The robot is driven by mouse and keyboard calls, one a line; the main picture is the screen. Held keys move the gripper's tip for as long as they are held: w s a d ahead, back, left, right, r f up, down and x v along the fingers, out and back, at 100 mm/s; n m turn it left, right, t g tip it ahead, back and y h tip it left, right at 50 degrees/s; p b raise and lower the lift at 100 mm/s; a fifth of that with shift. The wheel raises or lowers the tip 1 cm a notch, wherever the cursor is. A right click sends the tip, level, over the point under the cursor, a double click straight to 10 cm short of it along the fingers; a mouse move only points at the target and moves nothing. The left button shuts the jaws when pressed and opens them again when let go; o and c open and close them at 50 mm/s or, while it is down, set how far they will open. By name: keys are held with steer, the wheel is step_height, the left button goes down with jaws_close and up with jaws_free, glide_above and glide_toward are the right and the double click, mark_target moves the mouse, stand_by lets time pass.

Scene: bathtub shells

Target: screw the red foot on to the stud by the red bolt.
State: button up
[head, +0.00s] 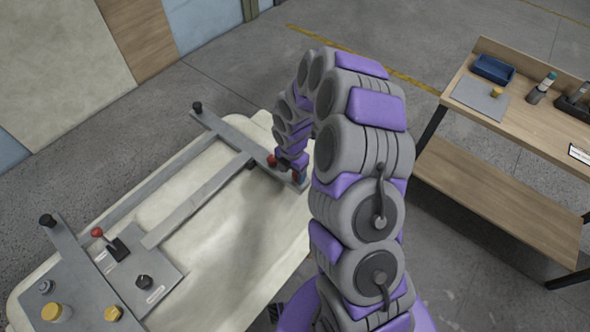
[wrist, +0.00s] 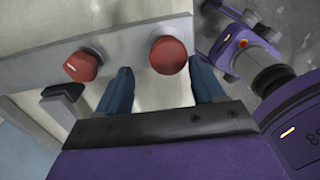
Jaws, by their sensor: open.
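In the wrist view, two red round pieces sit on a grey metal bar (wrist: 125,45). The larger red piece (wrist: 168,55), which looks like the red foot, is in line with the space between my open blue fingers. The smaller one (wrist: 83,65), which looks like the red bolt, has a pale mark and lies left of the left finger. My gripper (wrist: 162,72) is open; I cannot tell whether it touches the larger piece. In the head view, one red piece (head: 272,160) shows beside my gripper at the far end of the frame. The stud itself is hidden.
The pale tub shell (head: 225,240) carries the grey frame (head: 197,205), with black knobs, a red-knobbed lever (head: 97,232) and yellow caps (head: 57,312) at near left. A wooden workbench (head: 520,115) with a blue tray (head: 493,69) stands right. Floor between them is clear.

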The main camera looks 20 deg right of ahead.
steer(key=shift+s+d, duration=0.2)
steer(key=shift+d, duration=1.75)
steer(key=shift+s+a, duration=0.25)
steer(key=shift+a, duration=1.05)
steer(key=shift+d, duration=1.15)
steer(key=shift+w+a+p, duration=0.25)
steer(key=shift+a+p, duration=0.35)
steer(key=shift+a, duration=0.3)
steer(key=shift+w+a, duration=0.2)
steer(key=shift+a, duration=0.1)
steer(key=shift+w+d, duration=0.1)
steer(key=shift+d, duration=0.5)
steer(key=shift+a, duration=0.45)
steer(key=c, duration=0.6)
steer(key=shift+d, duration=0.15)
steer(key=c, duration=0.6)
steer(key=m, duration=0.6)
steer(key=shift+w+r, duration=0.1)
steer(key=m, duration=0.7)
steer(key=shift+w, duration=0.1)
